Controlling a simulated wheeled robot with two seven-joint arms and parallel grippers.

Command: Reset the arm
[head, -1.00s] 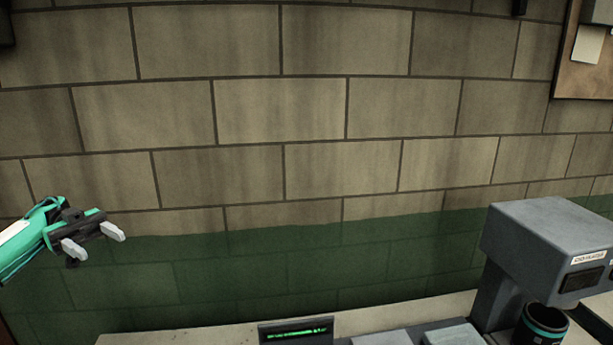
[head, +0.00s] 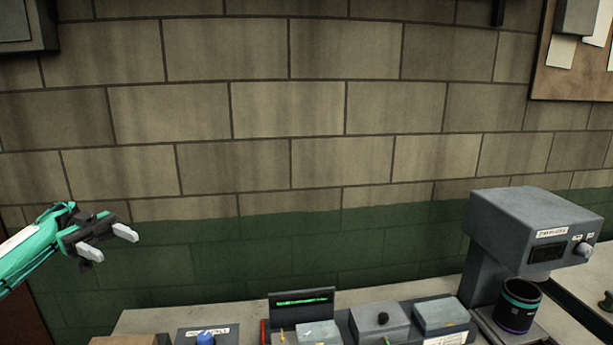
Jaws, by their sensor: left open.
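My left gripper (head: 108,245) is at the left of the head view, on a green arm that comes in from the left edge. Its two pale fingertips are apart, with nothing between them. It hangs in the air in front of the green-painted lower wall, clear of the table objects. My right gripper is not in the picture.
A grey machine (head: 530,228) stands at the right with a dark cup (head: 517,306) under its head. Grey boxes (head: 379,320), a small green-lit display (head: 302,300) and a blue knob (head: 205,338) are along the bench (head: 150,322). A pinboard (head: 570,80) hangs at the upper right.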

